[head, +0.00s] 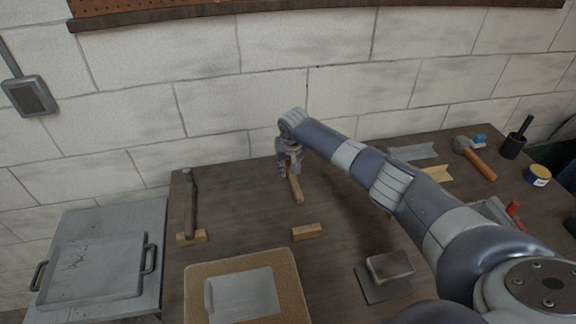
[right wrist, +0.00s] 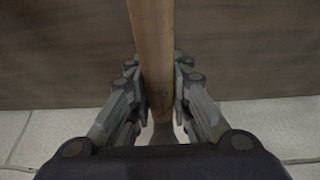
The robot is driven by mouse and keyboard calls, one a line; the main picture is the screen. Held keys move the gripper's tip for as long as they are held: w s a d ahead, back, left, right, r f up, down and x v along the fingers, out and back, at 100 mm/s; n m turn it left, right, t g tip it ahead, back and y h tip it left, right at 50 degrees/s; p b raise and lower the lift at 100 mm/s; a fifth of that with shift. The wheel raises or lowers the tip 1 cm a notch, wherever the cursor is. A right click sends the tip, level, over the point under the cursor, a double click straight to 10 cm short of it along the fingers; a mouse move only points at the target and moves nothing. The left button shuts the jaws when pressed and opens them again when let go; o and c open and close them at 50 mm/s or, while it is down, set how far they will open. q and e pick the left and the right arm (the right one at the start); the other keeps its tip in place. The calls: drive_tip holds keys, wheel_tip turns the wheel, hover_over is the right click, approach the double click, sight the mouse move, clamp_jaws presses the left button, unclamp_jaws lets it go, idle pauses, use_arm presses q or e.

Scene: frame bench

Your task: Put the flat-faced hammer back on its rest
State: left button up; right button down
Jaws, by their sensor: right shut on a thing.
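My right gripper (head: 289,168) is at the back middle of the bench, close to the wall. It is shut on the wooden handle of a tool (head: 296,190), which I take to be the flat-faced hammer; its head is mostly hidden by the gripper. In the right wrist view the handle (right wrist: 153,45) runs between the two fingers (right wrist: 159,88). A small wooden block (head: 307,231), likely the rest, sits bare on the bench in front of the handle, apart from it. My left gripper is not in view.
Another hammer (head: 191,205) lies at the left, its handle on a wooden block (head: 192,238). A wooden-handled hammer (head: 475,158) lies at the right. A board with a grey sheet (head: 241,293) and a block on a dark plate (head: 389,266) are in front.

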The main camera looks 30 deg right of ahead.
drive_tip(key=shift+f+b, duration=0.45)
drive_tip(key=shift+f, duration=0.3)
drive_tip(key=c, duration=1.4)
unclamp_jaws()
drive_tip(key=v, duration=1.2)
drive_tip(key=shift+s, duration=0.1)
